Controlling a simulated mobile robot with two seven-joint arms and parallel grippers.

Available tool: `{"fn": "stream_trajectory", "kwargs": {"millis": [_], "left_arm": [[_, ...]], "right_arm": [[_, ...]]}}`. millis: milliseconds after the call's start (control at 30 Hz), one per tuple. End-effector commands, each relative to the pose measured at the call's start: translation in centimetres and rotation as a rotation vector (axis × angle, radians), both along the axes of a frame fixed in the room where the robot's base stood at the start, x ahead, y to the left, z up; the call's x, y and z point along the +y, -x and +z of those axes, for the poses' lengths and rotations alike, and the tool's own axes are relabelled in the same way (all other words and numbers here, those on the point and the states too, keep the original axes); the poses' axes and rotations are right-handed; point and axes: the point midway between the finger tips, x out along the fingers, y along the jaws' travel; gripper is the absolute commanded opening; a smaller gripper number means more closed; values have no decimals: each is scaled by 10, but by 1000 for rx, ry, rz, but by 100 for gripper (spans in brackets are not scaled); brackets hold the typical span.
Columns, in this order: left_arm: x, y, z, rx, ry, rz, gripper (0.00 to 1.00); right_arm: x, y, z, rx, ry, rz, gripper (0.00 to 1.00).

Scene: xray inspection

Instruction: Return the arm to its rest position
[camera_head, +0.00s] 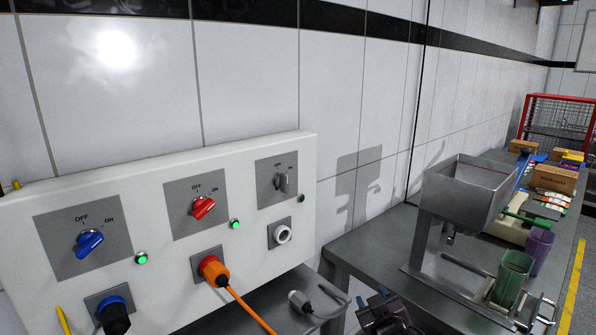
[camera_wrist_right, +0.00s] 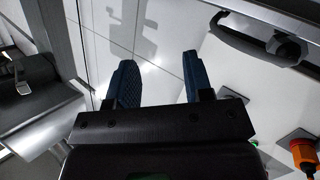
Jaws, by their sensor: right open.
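My right gripper (camera_head: 385,314) shows as a dark shape at the bottom edge of the head view, in front of the bench and right of the control panel. In the right wrist view its two blue ribbed fingers (camera_wrist_right: 157,80) stand apart, with nothing between them. A grey plug (camera_head: 301,302) with a cable lies on the table to its left, apart from the gripper. My left gripper is in neither view.
The white panel (camera_head: 150,215) carries three switches, an orange plug (camera_head: 212,270), a blue-black plug (camera_head: 115,315) and an empty white socket (camera_head: 283,234). A metal hopper (camera_head: 468,190), cups (camera_head: 513,278) and several boxes (camera_head: 552,180) stand at right.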

Motion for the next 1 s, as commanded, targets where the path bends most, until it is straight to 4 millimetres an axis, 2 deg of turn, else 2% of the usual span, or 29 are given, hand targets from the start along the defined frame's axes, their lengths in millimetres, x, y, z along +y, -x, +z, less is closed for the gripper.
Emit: {"fn": "stream_trajectory", "kwargs": {"millis": [33,400,800,900,1000], "left_arm": [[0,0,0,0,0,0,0],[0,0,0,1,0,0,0],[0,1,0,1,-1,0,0],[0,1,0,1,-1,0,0],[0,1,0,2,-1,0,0]], "right_arm": [[-6,18,-11,2,-40,5,47],[-49,144,-70,62,-261,-23,47],[-96,295,-156,313,-277,-159,47],[-101,321,-170,361,-273,-182,47],[-104,335,-177,387,-271,-194,47]]}}
